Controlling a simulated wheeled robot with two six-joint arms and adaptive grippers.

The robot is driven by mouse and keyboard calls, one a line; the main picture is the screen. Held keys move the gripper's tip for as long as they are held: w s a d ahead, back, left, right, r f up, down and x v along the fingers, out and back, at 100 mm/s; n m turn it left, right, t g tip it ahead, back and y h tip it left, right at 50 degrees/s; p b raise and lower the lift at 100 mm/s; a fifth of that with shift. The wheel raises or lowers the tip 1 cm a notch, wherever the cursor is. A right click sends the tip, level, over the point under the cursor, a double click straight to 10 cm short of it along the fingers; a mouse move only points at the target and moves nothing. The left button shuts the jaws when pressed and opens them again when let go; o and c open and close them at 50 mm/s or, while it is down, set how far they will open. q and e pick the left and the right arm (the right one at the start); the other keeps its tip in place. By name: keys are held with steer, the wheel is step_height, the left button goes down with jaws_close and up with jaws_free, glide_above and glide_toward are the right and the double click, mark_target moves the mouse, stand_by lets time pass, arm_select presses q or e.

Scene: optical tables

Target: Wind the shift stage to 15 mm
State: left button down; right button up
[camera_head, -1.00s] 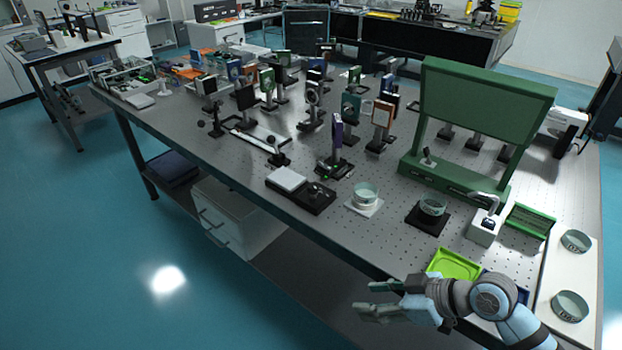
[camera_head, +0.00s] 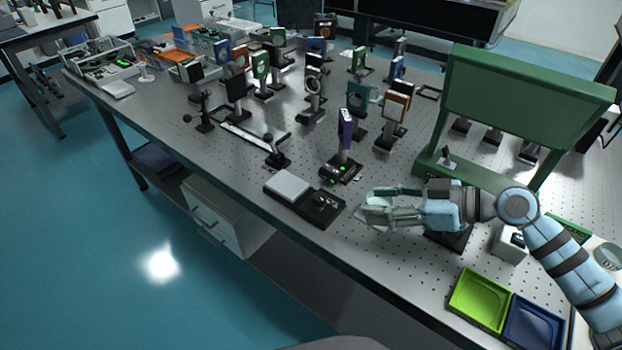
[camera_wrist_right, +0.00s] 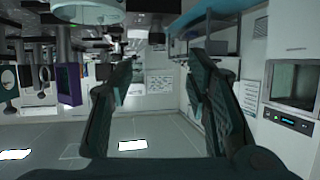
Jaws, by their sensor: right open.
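A small black stage (camera_head: 341,170) with green lights carries an upright purple plate (camera_head: 346,130) near the front of the optical table. I cannot read a scale on it. Left of it, a black base (camera_head: 318,208) holds a white pad (camera_head: 287,184) and a small dark knob (camera_head: 322,201). Which of these is the shift stage is not labelled. My right gripper (camera_head: 372,204) is open and empty, right of the black base and front-right of the stage. Its two fingers (camera_wrist_right: 160,85) are apart in the right wrist view, with nothing between them. My left gripper is not in view.
A rail (camera_head: 250,131) with black knobbed posts lies further left. Several mounted optics stand behind. A green frame (camera_head: 525,105) rises at the right. Lime (camera_head: 479,299) and blue (camera_head: 534,325) trays lie at the front right. My right arm hides part of a black pad (camera_head: 452,238).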

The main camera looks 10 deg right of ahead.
steer(key=w, duration=0.2)
glide_toward(320, 197)
steer(key=x, duration=0.3)
steer(key=shift+a+r, duration=0.1)
steer(key=shift+a, duration=0.25)
steer(key=x, duration=0.6)
steer(key=shift+w+d+f, duration=0.2)
steer(key=shift+w+f, duration=0.05)
steer(key=shift+w, duration=0.1)
steer(key=shift+w+a+f, duration=0.15)
steer(key=shift+a, duration=0.2)
steer(key=shift+c, duration=0.4)
jaws_close()
